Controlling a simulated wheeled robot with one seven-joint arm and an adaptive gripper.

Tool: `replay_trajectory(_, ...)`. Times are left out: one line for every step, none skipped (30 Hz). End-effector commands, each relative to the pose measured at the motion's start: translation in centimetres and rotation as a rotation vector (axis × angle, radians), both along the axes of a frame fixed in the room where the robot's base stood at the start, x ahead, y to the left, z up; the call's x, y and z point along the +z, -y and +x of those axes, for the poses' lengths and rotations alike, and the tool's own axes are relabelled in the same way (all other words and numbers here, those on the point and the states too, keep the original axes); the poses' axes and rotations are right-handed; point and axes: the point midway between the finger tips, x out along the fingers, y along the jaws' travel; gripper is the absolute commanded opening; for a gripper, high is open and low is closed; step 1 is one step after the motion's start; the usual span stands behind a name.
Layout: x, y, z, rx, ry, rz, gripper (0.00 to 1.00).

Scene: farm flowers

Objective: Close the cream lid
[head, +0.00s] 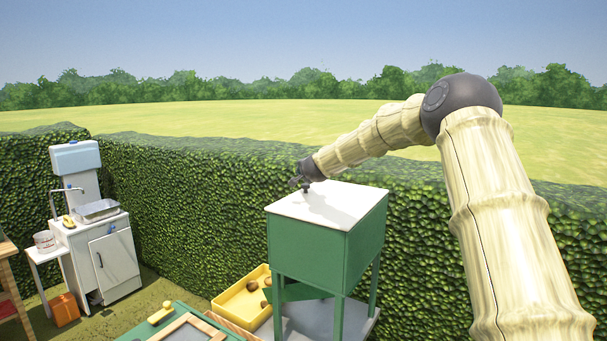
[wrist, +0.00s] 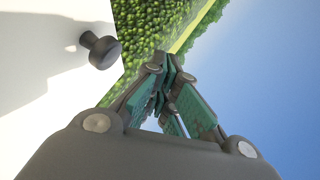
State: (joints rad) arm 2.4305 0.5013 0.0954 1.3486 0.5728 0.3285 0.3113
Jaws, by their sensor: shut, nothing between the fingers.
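The cream lid (head: 335,207) lies flat across the top of the green box (head: 307,250), with no gap visible along its near edges. In the wrist view the lid (wrist: 45,55) fills the left side, and a dark round knob (wrist: 98,50) stands out from it. My gripper (head: 293,183) is at the lid's far left edge in the head view. In the wrist view my gripper (wrist: 168,65) has its fingers together and empty, beside the knob and apart from it. The head view does not show clearly whether the fingertips touch the lid.
A tall hedge (head: 210,180) runs close behind the box. A yellow tray (head: 243,297) with brown lumps lies at the box's lower left. A white sink cabinet (head: 112,262) stands at the far left, with an orange box (head: 65,309) near it.

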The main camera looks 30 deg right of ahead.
Motion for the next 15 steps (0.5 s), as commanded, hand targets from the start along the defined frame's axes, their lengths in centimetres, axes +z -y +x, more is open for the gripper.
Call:
replay_trajectory(0.9,-0.1,0.0,0.0,0.0,0.0,0.0)
replay_trajectory(1.1,-0.1,0.1,0.001,0.0,0.0,0.0)
replay_trajectory(1.5,-0.1,0.1,0.001,0.0,0.0,0.0)
replay_trajectory(1.8,-0.1,0.1,0.001,-0.001,-0.001,0.0)
replay_trajectory(2.0,-0.1,0.1,0.001,-0.001,-0.001,0.0)
replay_trajectory(2.1,-0.4,0.1,0.003,0.0,-0.001,0.0)
replay_trajectory(2.0,-0.7,0.0,0.004,-0.001,-0.002,0.0)
replay_trajectory(2.3,-0.9,-0.1,0.004,0.0,-0.003,0.0)
replay_trajectory(2.6,-1.1,-0.3,0.003,0.001,-0.002,0.0)
replay_trajectory(2.9,-1.3,-0.4,0.003,0.001,-0.002,0.0)
replay_trajectory(3.1,-1.6,-0.5,0.004,0.0,-0.003,0.0)
replay_trajectory(3.4,-1.9,-0.7,0.003,0.001,-0.002,0.0)
replay_trajectory(3.7,-2.1,-0.8,0.003,0.001,-0.002,0.0)
replay_trajectory(4.0,-2.3,-0.9,0.003,0.001,-0.002,0.0)
replay_trajectory(4.4,-2.7,-1.0,0.004,0.0,-0.003,0.0)
